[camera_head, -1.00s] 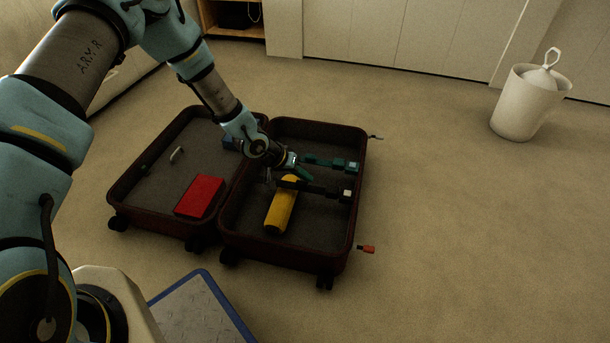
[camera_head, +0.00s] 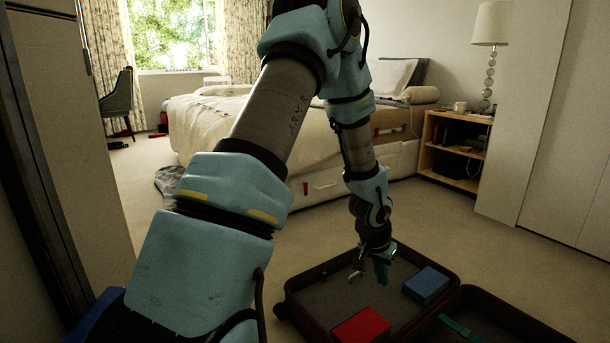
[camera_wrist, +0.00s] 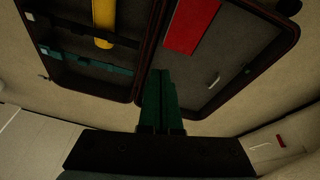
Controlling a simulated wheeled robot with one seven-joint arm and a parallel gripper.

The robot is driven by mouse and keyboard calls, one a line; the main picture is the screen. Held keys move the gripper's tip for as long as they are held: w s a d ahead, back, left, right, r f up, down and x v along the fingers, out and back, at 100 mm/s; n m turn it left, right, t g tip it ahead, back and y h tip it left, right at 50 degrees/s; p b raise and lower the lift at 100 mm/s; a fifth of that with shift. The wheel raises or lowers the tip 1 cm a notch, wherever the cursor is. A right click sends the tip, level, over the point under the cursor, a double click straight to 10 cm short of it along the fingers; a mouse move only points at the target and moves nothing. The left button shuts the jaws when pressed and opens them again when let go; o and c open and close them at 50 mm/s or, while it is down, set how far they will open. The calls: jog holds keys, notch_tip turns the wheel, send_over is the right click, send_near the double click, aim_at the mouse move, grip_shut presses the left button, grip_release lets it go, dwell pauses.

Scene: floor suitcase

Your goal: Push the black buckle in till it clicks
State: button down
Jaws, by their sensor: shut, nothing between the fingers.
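My gripper (camera_head: 380,280) is shut and empty, raised over the suitcase half holding the red box. Its green fingers (camera_wrist: 160,98) point toward the suitcase in the wrist view. The open suitcase (camera_head: 290,300) lies on the floor. In the wrist view, a dark strap line (camera_wrist: 80,35) crosses the other half near the yellow cylinder (camera_wrist: 103,22). I cannot make out the black buckle itself or whether its parts are joined. A teal strap (camera_wrist: 115,69) lies nearer the suitcase edge, and part of it shows in the head view (camera_head: 460,329). My gripper is apart from both straps.
A red box (camera_head: 362,326) and a blue box (camera_head: 427,284) lie in the near suitcase half. A small pale handle (camera_wrist: 213,80) is there too. The bed (camera_head: 240,125) and a wooden shelf (camera_head: 455,185) stand behind. Carpet between them is clear.

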jog(key=a+r+n+y, duration=0.1)
jog(key=a+r+n, duration=0.1)
jog(key=a+r, duration=0.45)
jog(key=a+r+n+y, duration=0.1)
jog(key=a+r+n, duration=0.15)
jog(key=a, duration=0.65)
jog(key=s+a+r+n, duration=0.3)
jog(key=s+a+r, duration=0.4)
jog(key=s+a, duration=0.3)
notch_tip(320, 180, up, 38)
jog(key=a+p, duration=0.1)
jog(key=p, duration=3.7)
jog(key=shift+w+y, duration=0.25)
jog(key=shift+y, duration=0.15)
jog(key=shift+f, duration=0.1)
